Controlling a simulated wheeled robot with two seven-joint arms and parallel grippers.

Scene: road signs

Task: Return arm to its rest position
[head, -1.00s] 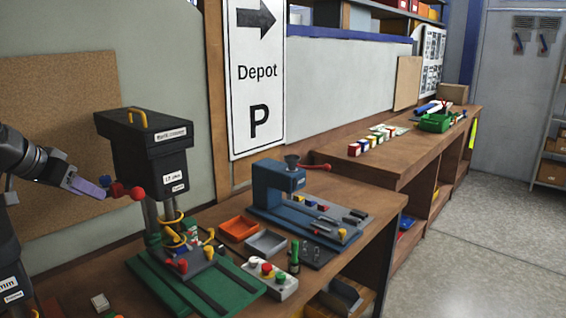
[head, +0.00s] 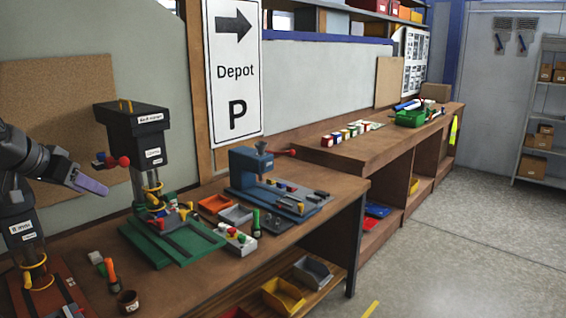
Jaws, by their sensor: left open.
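My left gripper (head: 88,184) comes in from the left, with a pale purple finger showing. It is open and empty in the air, in front of the cork board and left of the black drill press (head: 140,150). In the picture it is apart from the red ball knob (head: 123,161) on the press's side. The arm behind the gripper is dark and partly cut off by the left edge. My right gripper is not in view.
The wooden bench (head: 277,212) holds the press's green base (head: 168,243), a blue press (head: 250,172), orange (head: 215,204) and grey trays, and a button box (head: 235,240). A red-based machine (head: 50,297) stands below my arm. Open floor (head: 430,260) lies right.

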